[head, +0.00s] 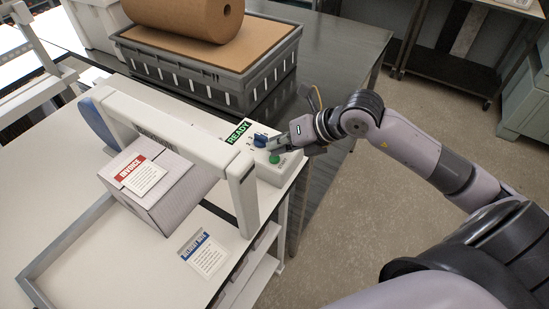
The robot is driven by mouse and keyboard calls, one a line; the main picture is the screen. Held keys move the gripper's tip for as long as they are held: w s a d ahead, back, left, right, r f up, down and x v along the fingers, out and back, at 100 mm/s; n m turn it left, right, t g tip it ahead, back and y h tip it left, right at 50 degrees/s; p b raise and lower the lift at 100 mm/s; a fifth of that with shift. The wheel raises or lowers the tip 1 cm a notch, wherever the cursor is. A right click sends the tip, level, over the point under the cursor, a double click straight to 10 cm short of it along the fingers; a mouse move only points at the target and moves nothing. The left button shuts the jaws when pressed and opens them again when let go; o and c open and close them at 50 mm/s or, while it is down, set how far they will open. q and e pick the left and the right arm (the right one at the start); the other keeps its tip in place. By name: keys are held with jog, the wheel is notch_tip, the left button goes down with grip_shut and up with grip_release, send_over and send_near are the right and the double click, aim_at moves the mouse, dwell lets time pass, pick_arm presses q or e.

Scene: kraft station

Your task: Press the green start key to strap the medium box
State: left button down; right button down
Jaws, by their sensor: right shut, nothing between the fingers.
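The green start key (275,159) is on the control panel (270,172) at the right end of the strapping machine (170,123). A blue knob (260,140) sits beside it, and a green READY sign (238,131) stands behind. The box (160,185) sits partly under the machine's arch with an invoice note (140,175) on top. My right gripper (284,143) is shut and empty, just above and to the right of the green key. I cannot tell whether it touches the panel. My left gripper is not in view.
A delivery note (204,253) lies on the white table (90,280) in front of the arch. A grey crate (215,72) with a brown paper roll (190,12) stands behind the machine. The dark counter (335,45) at the back has free room.

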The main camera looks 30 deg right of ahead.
jog(key=shift+f+b, duration=0.5)
dwell(0.8)
jog(key=shift+r, duration=0.1)
jog(key=shift+r+p, duration=0.5)
jog(key=shift+r, duration=0.3)
jog(key=shift+r+p, duration=1.6)
jog(key=shift+r, duration=0.95)
jog(key=shift+f, duration=0.1)
